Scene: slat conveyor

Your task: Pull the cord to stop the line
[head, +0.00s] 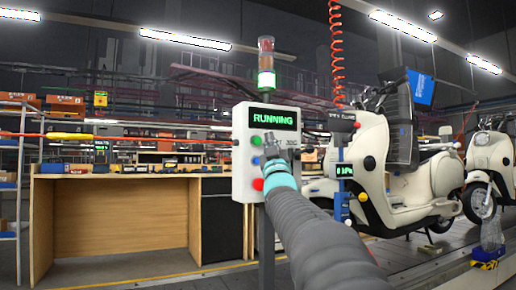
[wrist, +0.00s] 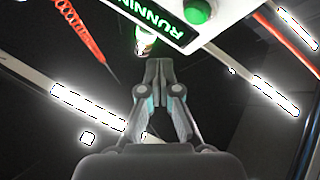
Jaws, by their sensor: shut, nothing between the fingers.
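The control box (head: 243,180) is pale grey, and its display (head: 273,119) reads RUNNING in green. An orange-red pull cord (head: 205,140) with a yellow stretch runs left from the box across the workbench. My gripper (head: 271,139) is in front of the box and covers part of its face. In the wrist view the box (wrist: 142,12) is at the top, upside down, with a green button (wrist: 197,10). My gripper (wrist: 158,66) is shut and empty there, with nothing between its fingertips. Red-orange lines show at the right edge; I cannot tell whether one is the cord.
A stack light (head: 266,80) glows green above the box. A wooden workbench (head: 110,210) stands at the left. Cream scooters (head: 375,165) stand on the line at the right, near a small gauge post (head: 344,172). A red coiled hose (head: 336,50) hangs above.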

